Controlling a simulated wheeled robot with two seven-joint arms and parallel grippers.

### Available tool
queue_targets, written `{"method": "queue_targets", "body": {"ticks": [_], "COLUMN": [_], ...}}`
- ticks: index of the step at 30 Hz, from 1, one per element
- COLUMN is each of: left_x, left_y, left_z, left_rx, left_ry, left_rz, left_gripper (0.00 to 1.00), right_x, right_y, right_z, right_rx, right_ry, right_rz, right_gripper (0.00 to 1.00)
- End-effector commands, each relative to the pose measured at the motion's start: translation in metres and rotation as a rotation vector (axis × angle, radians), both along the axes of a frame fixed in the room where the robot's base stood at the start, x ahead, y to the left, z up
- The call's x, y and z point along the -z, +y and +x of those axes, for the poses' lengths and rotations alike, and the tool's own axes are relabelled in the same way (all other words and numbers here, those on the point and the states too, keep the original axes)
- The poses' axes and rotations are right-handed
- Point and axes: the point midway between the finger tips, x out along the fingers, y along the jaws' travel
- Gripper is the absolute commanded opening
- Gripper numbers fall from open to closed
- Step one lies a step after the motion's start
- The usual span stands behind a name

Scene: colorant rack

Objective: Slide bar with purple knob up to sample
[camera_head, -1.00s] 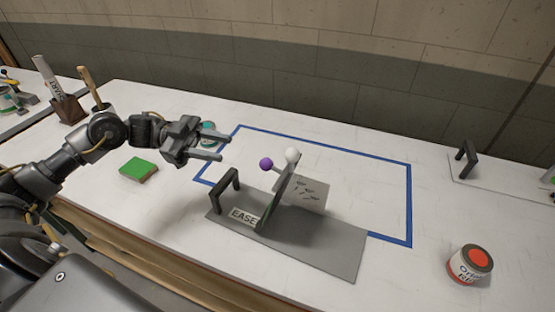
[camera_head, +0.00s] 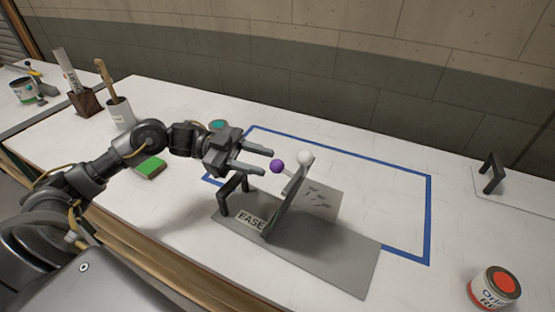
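The purple knob (camera_head: 277,166) sits at the left end of a short bar on a grey stand (camera_head: 335,259) in the middle of the table. A white knob (camera_head: 305,158) is just right of it, at the top of the upright plate (camera_head: 288,205). A pale sample card (camera_head: 320,199) with dark marks shows behind the plate. My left gripper (camera_head: 266,161) is open, its two fingers pointing right toward the purple knob. The fingertips are close to the knob; I cannot tell whether they touch it. My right gripper is not in view.
The stand has a black handle (camera_head: 233,193) at its left and an "EASE" label (camera_head: 251,220). A blue outline (camera_head: 427,215) marks the table around it. A paint can (camera_head: 494,288) stands at right front. A green sponge (camera_head: 150,167) lies beneath my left arm.

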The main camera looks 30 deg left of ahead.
Motion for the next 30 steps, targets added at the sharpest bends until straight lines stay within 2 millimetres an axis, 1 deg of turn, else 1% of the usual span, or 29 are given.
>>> {"method": "queue_targets", "body": {"ticks": [1, 3, 6, 9, 13, 20, 23, 28, 29, 30], "left_x": [-0.004, -0.004, -0.003, -0.002, 0.000, 0.000, 0.000, 0.000, 0.000, 0.000], "left_y": [-0.010, -0.021, -0.034, -0.042, -0.048, -0.048, -0.048, -0.048, -0.048, -0.048], "left_z": [0.001, 0.002, 0.004, 0.005, 0.005, 0.005, 0.005, 0.005, 0.005, 0.005], "left_rx": [0.003, 0.003, 0.002, 0.000, 0.000, 0.000, 0.000, 0.000, 0.000, 0.000], "left_ry": [-0.001, -0.001, 0.000, 0.000, -0.001, -0.001, 0.000, 0.000, 0.000, 0.000], "left_rz": [-0.003, -0.002, -0.003, -0.001, 0.000, 0.000, 0.001, 0.001, 0.001, 0.001], "left_gripper": [0.36, 0.36, 0.36, 0.36, 0.36, 0.36, 0.25, 0.03, 0.00, 0.00], "right_x": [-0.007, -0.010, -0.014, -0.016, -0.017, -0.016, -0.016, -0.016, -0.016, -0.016], "right_y": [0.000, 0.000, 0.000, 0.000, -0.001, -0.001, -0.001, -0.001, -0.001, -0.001], "right_z": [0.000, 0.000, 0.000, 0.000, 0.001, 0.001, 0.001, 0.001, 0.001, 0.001], "right_rx": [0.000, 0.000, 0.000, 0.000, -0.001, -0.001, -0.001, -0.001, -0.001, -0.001], "right_ry": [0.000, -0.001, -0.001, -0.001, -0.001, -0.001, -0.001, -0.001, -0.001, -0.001], "right_rz": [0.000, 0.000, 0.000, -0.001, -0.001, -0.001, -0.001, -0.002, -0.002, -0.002], "right_gripper": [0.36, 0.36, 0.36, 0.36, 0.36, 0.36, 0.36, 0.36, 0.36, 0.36]}}
